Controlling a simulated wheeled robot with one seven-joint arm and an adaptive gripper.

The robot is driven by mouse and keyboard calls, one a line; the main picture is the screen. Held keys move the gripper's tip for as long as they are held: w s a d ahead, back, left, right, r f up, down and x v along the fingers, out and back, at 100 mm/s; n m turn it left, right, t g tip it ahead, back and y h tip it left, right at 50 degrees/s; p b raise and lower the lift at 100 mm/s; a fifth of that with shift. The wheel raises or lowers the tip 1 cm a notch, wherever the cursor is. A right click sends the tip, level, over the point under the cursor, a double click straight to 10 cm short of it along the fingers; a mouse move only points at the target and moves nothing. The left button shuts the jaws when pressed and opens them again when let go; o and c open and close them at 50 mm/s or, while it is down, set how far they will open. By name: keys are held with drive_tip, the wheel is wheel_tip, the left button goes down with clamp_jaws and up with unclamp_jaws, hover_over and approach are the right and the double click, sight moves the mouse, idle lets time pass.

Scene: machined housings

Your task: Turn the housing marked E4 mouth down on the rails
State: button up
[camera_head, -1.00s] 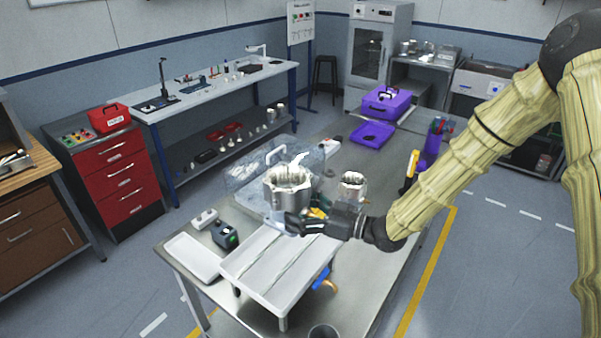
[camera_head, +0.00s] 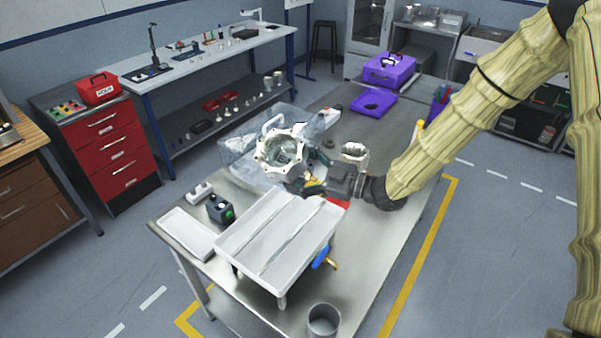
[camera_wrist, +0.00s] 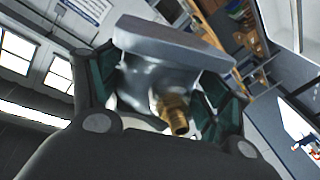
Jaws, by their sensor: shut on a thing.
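My gripper (camera_head: 306,184) is shut on a silvery machined housing (camera_head: 268,163), held above the table behind the white rail stand. The housing is tilted, its round flanged mouth facing toward the head camera and upward. In the wrist view the housing (camera_wrist: 165,75) sits between the dark green finger pads, with a brass fitting (camera_wrist: 175,115) on its side. I cannot read any mark on it. The rails (camera_head: 290,235) are two pale strips on a white stand at the front of the table, and they are empty. A second housing (camera_head: 354,151) stands mouth up to the right.
A clear plastic bin (camera_head: 240,147) stands behind the held housing. A white tray (camera_head: 188,233) and a dark device with a green button (camera_head: 220,209) are left of the stand. A grey cup (camera_head: 323,319) stands at the front. Purple cases (camera_head: 388,72) are at the far end.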

drive_tip(key=shift+s+d+r+n+b, duration=0.1)
drive_tip(key=shift+s+r+n+b, duration=0.25)
drive_tip(key=shift+n, duration=0.55)
drive_tip(key=shift+s+n, duration=0.15)
drive_tip(key=shift+n, duration=0.35)
drive_tip(key=shift+w+f+n+b, duration=0.15)
drive_tip(key=shift+n+b, duration=0.25)
drive_tip(key=shift+n, duration=0.2)
drive_tip(key=shift+w+f+n+b, duration=0.15)
drive_tip(key=shift+n+b, duration=0.25)
drive_tip(key=shift+n, duration=0.2)
drive_tip(key=shift+s+r+n+b, duration=0.2)
drive_tip(key=shift+n+b, duration=0.3)
drive_tip(key=shift+n, duration=0.7)
drive_tip(key=n+b, duration=0.1)
drive_tip(key=n, duration=0.1)
drive_tip(key=shift+w+f+n, duration=0.1)
drive_tip(key=shift+n, duration=0.2)
drive_tip(key=shift+n+b, duration=0.4)
drive_tip(key=shift+n, duration=0.8)
drive_tip(key=n+b, duration=0.1)
drive_tip(key=n, duration=0.4)
drive_tip(key=shift+n, duration=0.3)
drive_tip(key=shift+b, duration=0.45)
drive_tip(key=shift+n+b, duration=0.5)
drive_tip(key=shift+b, duration=0.1)
